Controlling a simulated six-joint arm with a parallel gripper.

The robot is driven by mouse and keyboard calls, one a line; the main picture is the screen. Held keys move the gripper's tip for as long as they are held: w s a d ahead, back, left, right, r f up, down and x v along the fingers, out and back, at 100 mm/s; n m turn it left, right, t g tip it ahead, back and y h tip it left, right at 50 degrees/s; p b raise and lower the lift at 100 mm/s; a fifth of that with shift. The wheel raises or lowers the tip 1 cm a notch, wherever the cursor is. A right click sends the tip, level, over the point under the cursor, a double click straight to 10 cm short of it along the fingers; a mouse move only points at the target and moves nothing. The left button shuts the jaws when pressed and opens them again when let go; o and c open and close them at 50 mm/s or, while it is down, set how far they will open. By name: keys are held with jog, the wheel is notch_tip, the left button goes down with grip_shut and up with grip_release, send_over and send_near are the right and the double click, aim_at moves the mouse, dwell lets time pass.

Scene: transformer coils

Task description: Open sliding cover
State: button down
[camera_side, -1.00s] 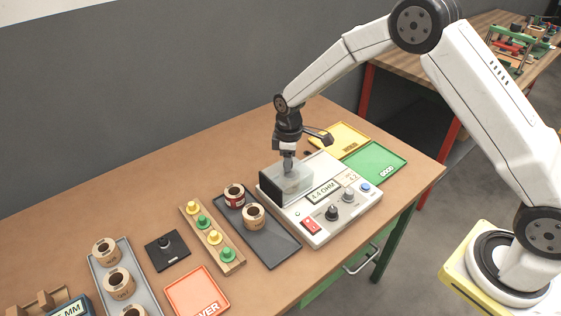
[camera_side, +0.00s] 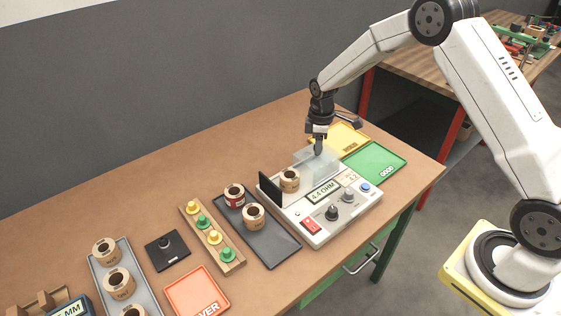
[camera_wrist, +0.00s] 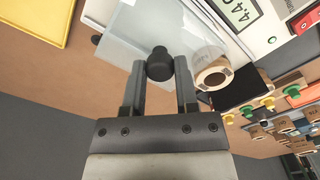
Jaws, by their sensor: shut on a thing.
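The clear sliding cover (camera_side: 312,162) sits on the back of the white tester (camera_side: 320,233), slid to the right of the black end plate (camera_side: 270,188). The coil (camera_wrist: 213,75) shows to the right of the fingers there.
The yellow tray (camera_side: 343,137) and green tray (camera_side: 376,163) lie right of the tester. A dark tray (camera_side: 275,246) with two coils lies at its left.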

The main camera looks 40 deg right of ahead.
jog(key=shift+d, duration=0.8)
jog(key=shift+c, duration=1.8)
grip_release()
notch_tip(320, 180, up, 8)
jog(key=s+a+r+m+t, duration=0.1)
jog(key=s+a+m, duration=0.3)
jog(key=s, duration=0.7)
jog(key=s+a+m+t, duration=0.1)
jog(key=s+a+m, duration=0.3)
jog(key=s, duration=0.8)
jog(key=shift+a+r+m+t, duration=0.3)
jog(key=shift+r+m, duration=0.1)
jog(key=shift+m, duration=0.1)
